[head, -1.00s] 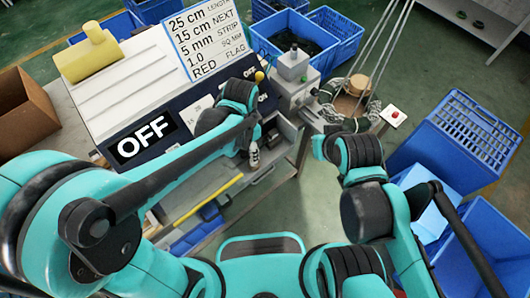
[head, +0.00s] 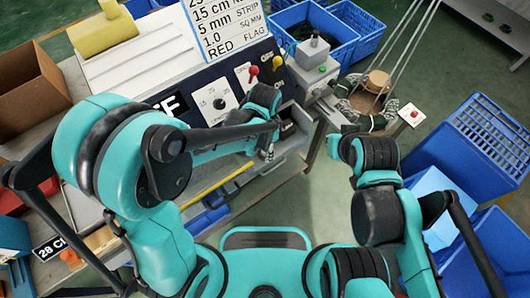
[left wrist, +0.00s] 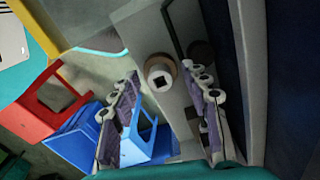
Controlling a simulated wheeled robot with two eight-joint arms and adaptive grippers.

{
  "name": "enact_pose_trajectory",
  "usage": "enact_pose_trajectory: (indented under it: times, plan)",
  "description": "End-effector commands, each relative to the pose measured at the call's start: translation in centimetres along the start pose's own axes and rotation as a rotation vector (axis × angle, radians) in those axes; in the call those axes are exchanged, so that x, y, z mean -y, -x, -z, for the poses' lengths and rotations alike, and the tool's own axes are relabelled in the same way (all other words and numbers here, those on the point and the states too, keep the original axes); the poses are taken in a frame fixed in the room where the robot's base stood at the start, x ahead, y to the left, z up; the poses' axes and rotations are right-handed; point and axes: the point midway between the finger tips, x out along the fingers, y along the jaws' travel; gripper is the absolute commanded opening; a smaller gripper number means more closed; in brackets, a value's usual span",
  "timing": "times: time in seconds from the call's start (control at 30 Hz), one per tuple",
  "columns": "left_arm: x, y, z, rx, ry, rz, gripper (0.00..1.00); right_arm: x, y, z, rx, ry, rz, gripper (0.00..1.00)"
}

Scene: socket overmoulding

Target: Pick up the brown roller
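A short brown roller (left wrist: 161,73) with a pale end face and a dark square hole shows in the left wrist view, beside a grey panel. I cannot make it out in the head view, where my left arm covers part of that area. My left gripper (left wrist: 163,80) is open, with its two pad-lined fingers on either side of the roller in the picture. I cannot tell how far the roller lies beyond the fingertips. In the head view the left gripper (head: 268,152) points down by the grey open-topped housing (head: 294,131).
A dark round part (left wrist: 200,50) sits close to the roller. A red bin (left wrist: 40,97) and a blue bin (left wrist: 80,140) show at left. In the head view, a cable spool (head: 376,82) stands beyond the housing, and blue crates (head: 485,130) stand at right.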

Motion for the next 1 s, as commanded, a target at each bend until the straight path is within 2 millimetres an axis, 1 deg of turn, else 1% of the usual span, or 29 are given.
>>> enact_pose_trajectory:
  times: [0.03,0.13,0.17,0.47,0.57,0.67,0.77,0.87,1.0]
  plan:
    - [0.0,0.0,0.0,0.000,0.000,0.000,0.29,0.0,0.0,0.0,0.000,0.000,0.000,0.00]
    - [0.0,0.0,0.0,0.000,0.000,0.000,0.03,0.0,0.0,0.0,0.000,0.000,0.000,0.00]
    - [0.0,0.0,0.0,0.000,0.000,0.000,0.00,0.0,0.0,0.0,0.000,0.000,0.000,0.00]
    - [0.0,0.1,0.0,0.000,0.000,0.000,0.00,0.0,0.0,0.0,0.000,0.000,0.000,0.00]
    - [0.0,0.4,0.0,0.000,0.000,0.000,0.00,0.0,0.2,0.1,0.000,0.000,0.000,0.00]
    - [0.0,1.3,0.0,0.000,0.000,0.000,0.00,0.0,0.6,0.4,0.000,0.000,0.000,0.00]
    - [0.0,2.7,0.0,0.000,0.000,0.000,0.00,0.0,1.1,0.8,0.000,0.000,0.000,0.00]
    - [0.0,4.6,0.0,0.000,0.000,0.000,0.00,0.0,1.9,1.4,0.000,0.000,0.000,0.00]
    - [-1.9,6.0,2.2,0.000,-0.006,0.000,0.00,0.0,2.5,1.8,0.000,0.000,0.000,0.00]
